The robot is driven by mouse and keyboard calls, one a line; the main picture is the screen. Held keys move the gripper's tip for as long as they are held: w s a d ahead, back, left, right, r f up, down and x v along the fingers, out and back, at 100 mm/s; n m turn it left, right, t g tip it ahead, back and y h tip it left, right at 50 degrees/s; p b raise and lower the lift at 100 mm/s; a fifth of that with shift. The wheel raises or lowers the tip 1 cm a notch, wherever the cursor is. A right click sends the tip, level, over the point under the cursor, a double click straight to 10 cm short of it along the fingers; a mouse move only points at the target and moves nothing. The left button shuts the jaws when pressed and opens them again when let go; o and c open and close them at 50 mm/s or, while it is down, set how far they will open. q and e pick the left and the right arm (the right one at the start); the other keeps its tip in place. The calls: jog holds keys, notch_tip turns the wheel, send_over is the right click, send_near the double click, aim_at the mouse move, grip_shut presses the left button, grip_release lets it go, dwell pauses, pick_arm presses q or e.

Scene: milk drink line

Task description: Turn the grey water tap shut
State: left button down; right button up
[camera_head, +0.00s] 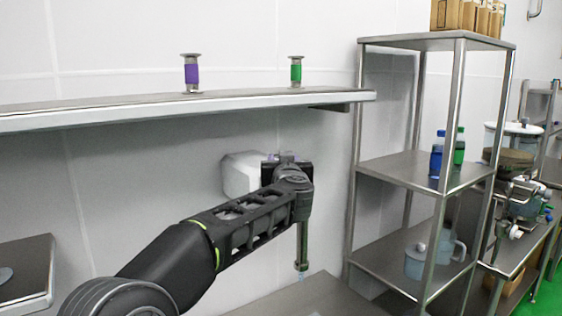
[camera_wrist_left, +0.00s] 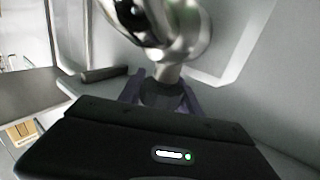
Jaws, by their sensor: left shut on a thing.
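My left arm reaches to the wall below the long shelf in the head view. Its gripper (camera_head: 287,160) is up against a pale grey box-like fitting (camera_head: 238,174) there and hides most of the tap. In the left wrist view my left gripper (camera_wrist_left: 162,92) is shut on the stem or handle of the shiny grey tap (camera_wrist_left: 182,35). A slim grey pipe (camera_head: 302,240) hangs down beside my wrist, with a small bluish trace at its lower end that looks like water. My right gripper is in neither view.
The wall shelf (camera_head: 130,115) above holds a purple-banded (camera_head: 191,74) and a green-banded metal piece (camera_head: 295,71). A metal rack (camera_head: 395,172) with blue and green bottles and a light blue jug (camera_head: 415,262) stands right. A steel surface (camera_head: 325,300) lies below.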

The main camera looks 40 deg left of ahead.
pick_arm(q)
jog(key=shift+d+r+m+t+h, duration=0.1)
jog(key=shift+r+m+t+h, duration=0.05)
jog(key=shift+m+t+h, duration=0.8)
jog(key=shift+w+d+m+t+h, duration=0.1)
jog(key=shift+m+t+h, duration=0.35)
jog(key=shift+h, duration=0.3)
jog(key=shift+d+m+g+h+b, duration=0.15)
jog(key=shift+d+m+h+b, duration=0.3)
jog(key=shift+m+h, duration=2.1)
jog(key=shift+d+m+g+h+b, duration=0.1)
jog(key=shift+d+m+h+b, duration=0.35)
jog(key=shift+m+h, duration=2.1)
jog(key=shift+d+m+g+h+b, duration=0.2)
jog(key=shift+d+m+h, duration=0.65)
jog(key=shift+h, duration=3.25)
jog(key=shift+a, duration=0.2)
jog(key=c, duration=0.8)
grip_release()
jog(key=shift+w, duration=0.1)
jog(key=shift+c, duration=0.2)
